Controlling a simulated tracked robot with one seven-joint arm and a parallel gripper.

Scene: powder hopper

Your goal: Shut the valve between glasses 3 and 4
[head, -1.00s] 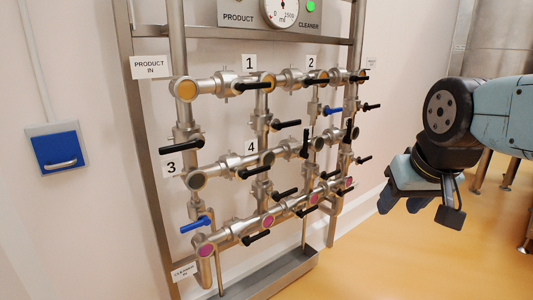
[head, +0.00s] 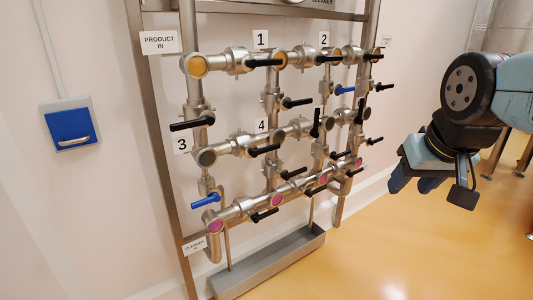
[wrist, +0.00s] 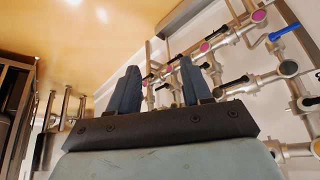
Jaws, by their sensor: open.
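Label 3 (head: 182,144) is beside the round glass 3 (head: 206,157) at the left end of the middle pipe row. Label 4 (head: 262,125) is above the same row, and glass 4 (head: 277,137) is right of it, partly hidden by fittings. Between these glasses, the valve (head: 240,145) has a black lever (head: 264,151), which appears to lie roughly along the pipe. My gripper (head: 412,186) is open and empty, right of the manifold and well apart from it. In the wrist view its two fingers (wrist: 160,72) stand apart with nothing between them.
Several other black-lever valves and blue levers (head: 207,200) crowd the steel frame (head: 155,120). A metal trough (head: 270,262) is below. A blue wall box (head: 72,127) is at left. The yellow floor (head: 400,255) in front is clear.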

